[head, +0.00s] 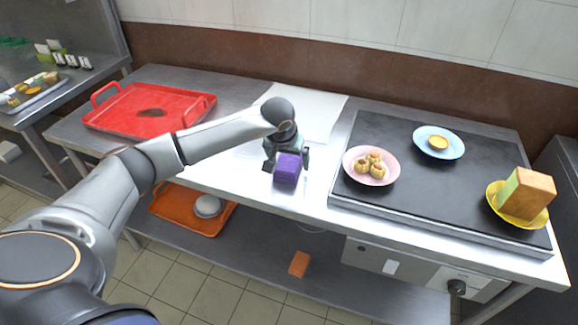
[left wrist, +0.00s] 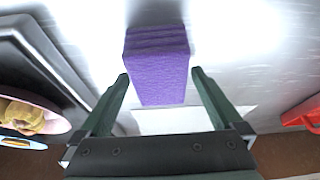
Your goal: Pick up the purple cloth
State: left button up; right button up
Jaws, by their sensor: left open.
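The purple cloth (head: 287,170) is a small folded block on the steel table, near its front edge. My left gripper (head: 286,158) is at the cloth, over its far side in the head view. In the left wrist view the cloth (left wrist: 158,66) lies ahead of and between the two open fingers (left wrist: 160,82). A gap shows between the cloth and each finger, so nothing is held. My right gripper is not in view.
A red tray (head: 188,104) stands on the table at left, a white sheet (head: 325,108) behind the gripper. To the right, a black griddle (head: 395,205) bears a pink plate (head: 351,165), a blue plate (head: 455,143) and a yellow plate (head: 537,222). An orange tray (head: 170,211) sits on the lower shelf.

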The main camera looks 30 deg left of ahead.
pick_arm(q)
jog(key=shift+c, duration=0.4)
jog(key=c, duration=1.2)
